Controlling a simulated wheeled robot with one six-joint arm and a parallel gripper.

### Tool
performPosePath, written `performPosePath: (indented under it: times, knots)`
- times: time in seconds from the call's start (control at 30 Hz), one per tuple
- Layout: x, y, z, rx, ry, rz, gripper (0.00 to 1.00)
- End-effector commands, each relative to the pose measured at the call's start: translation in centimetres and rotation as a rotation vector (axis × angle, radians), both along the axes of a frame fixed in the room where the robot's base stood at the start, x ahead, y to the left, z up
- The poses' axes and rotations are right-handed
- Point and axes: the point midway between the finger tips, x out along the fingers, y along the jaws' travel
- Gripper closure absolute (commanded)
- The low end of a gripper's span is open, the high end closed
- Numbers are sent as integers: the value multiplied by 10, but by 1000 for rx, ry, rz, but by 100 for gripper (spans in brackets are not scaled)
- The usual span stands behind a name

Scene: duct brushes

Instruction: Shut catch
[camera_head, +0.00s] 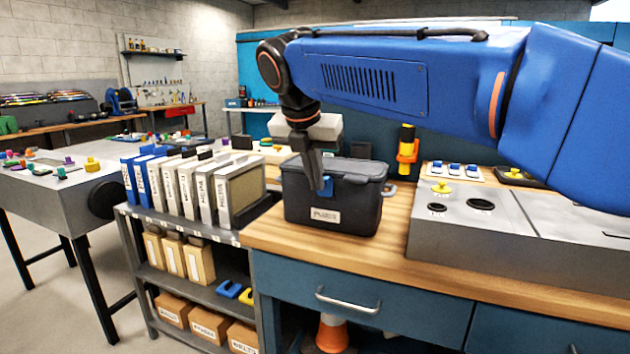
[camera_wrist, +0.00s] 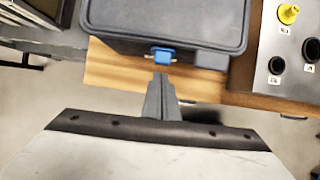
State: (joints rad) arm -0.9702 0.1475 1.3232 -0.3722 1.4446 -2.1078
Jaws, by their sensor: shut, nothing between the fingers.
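A dark grey lidded case (camera_head: 333,200) stands on the wooden bench top near its left front corner. Its lid lies flat on the body. A blue catch (camera_head: 321,186) sits at the middle of the case's front upper edge; it also shows in the wrist view (camera_wrist: 162,55). My gripper (camera_head: 318,183) points down at the catch, its fingers together and empty. In the wrist view my fingertips (camera_wrist: 161,78) are just in front of the catch. I cannot tell whether they touch it, and the fingers hide part of it in the head view.
A grey panel box (camera_head: 470,255) with a yellow knob (camera_head: 441,187) stands right of the case. A rack of upright binders (camera_head: 200,185) is to the left. An orange-and-black tool (camera_head: 407,150) stands behind. Bare wood (camera_head: 385,245) lies in front of the case.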

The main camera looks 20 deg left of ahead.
Motion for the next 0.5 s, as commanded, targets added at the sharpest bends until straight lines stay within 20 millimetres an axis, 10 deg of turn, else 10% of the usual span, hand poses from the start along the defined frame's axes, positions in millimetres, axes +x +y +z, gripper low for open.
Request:
performPosePath:
  times: [0.5]
  knots:
    - [0,0,15,0,-1,0,100]
